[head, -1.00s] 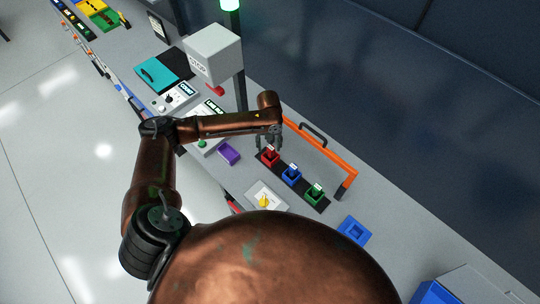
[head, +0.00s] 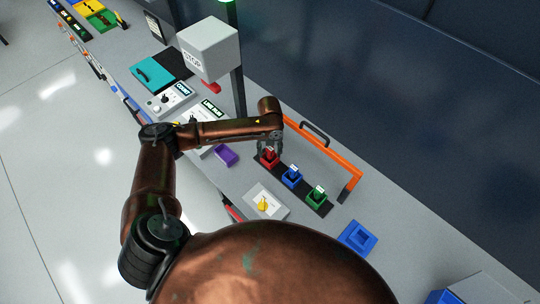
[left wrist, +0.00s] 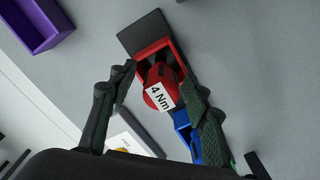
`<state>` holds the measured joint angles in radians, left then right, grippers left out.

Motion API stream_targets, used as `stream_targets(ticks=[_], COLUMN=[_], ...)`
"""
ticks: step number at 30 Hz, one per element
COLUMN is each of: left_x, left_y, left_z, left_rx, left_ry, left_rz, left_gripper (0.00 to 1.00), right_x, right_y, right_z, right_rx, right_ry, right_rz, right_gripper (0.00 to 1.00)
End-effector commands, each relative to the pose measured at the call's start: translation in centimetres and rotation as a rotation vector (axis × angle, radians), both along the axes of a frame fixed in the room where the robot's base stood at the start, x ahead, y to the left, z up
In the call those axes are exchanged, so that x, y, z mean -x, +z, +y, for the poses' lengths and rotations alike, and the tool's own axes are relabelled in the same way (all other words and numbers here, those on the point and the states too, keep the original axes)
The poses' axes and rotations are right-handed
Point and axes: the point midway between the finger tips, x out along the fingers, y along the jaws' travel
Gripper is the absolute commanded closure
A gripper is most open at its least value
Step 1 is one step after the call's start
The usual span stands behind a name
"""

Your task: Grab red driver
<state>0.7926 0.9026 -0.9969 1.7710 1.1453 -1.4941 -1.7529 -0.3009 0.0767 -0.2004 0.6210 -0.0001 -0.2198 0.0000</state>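The red driver (head: 269,157) sits in a red holder at the far left end of a dark strip, beside the blue and green ones. In the left wrist view the driver (left wrist: 164,88) carries a white "4 Nm" label. My left gripper (head: 270,146) is just above it, pointing down. In the left wrist view the left gripper's fingers (left wrist: 163,80) are spread apart, one to each side of the red driver. A gap shows between the left finger and the driver; contact on the right side is unclear. My right gripper is out of view.
A blue driver (head: 291,175) and a green driver (head: 316,195) stand in the same strip. An orange rail (head: 335,158) runs behind them. A purple tray (head: 226,155) lies to the left. A box with a yellow knob (head: 263,203) is in front, and a blue tray (head: 357,238) to the right.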

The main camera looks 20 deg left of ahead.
Motion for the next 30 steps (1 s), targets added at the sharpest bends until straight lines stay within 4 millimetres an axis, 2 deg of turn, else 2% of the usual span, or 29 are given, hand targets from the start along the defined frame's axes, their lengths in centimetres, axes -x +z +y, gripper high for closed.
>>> stream_targets(ticks=[4,18,30], left_x=[0.01,0.02,-0.04], left_y=[-0.02,-0.04,0.23], left_z=[0.00,-0.01,-0.03], left_rx=[0.000,0.000,0.000], left_ry=[0.000,0.000,0.000], left_rz=[0.000,0.000,-0.001], left_gripper=[0.68,1.00,1.00], right_x=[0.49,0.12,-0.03], right_y=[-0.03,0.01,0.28], right_z=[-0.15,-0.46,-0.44], right_rx=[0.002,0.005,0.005], right_ry=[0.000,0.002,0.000], right_rz=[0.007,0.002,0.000], right_gripper=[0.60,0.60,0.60])
